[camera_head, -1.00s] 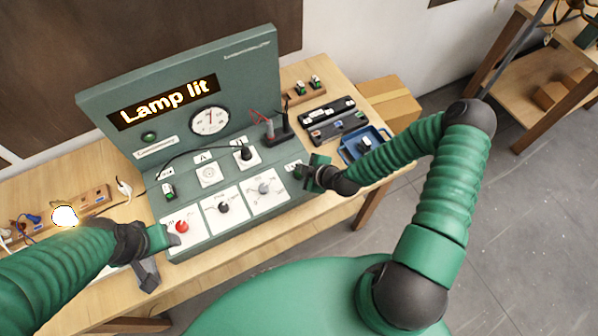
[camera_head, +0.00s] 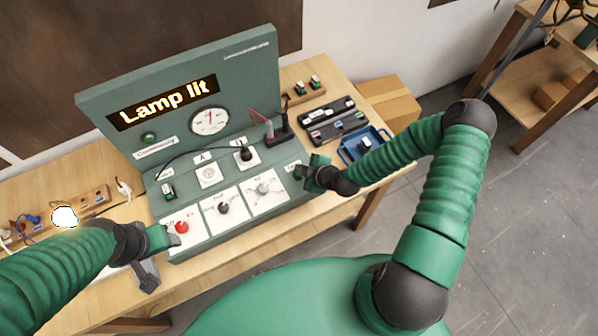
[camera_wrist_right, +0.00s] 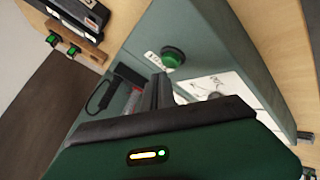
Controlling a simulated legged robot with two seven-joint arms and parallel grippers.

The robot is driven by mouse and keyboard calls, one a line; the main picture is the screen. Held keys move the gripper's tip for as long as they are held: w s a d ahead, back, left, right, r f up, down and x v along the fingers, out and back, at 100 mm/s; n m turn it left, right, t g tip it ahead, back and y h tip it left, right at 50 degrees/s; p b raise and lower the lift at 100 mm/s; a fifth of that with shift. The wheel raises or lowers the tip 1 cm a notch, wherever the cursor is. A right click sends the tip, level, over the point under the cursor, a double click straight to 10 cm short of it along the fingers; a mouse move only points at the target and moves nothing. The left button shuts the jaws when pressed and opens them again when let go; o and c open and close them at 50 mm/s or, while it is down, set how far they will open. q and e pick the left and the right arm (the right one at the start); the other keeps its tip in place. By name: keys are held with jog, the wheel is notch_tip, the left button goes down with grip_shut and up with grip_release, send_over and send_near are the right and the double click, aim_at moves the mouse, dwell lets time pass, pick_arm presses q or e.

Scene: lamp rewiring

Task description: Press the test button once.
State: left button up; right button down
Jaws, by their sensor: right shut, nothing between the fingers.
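The green round button (camera_wrist_right: 173,57) sits on the sloped face of the green console (camera_wrist_right: 205,35), beside a small white label. In the head view the button (camera_head: 297,173) is partly hidden by my right gripper. My right gripper (camera_head: 305,173) is shut and empty, close beside the button.
The console's panel reads "Lamp lit" (camera_head: 165,101), above a dial gauge (camera_head: 209,121). A lit bulb (camera_head: 65,216) stands at the left. Two black knobs, a plug and cables are on the console. A blue tray (camera_head: 352,150) and a black rack (camera_head: 330,118) lie to its right.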

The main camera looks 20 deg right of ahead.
dwell(0.5)
jog(key=shift+f+b, duration=0.35)
jog(key=shift+s+f+b, duration=0.1)
jog(key=shift+f+b, duration=0.3)
jog(key=shift+f, duration=0.05)
dwell(0.4)
jog(key=shift+r, duration=0.1)
jog(key=shift+r+p, duration=0.65)
jog(key=shift+r, duration=0.15)
notch_tip(320, 180, up, 5)
jog(key=p, duration=0.4)
dwell(0.8)
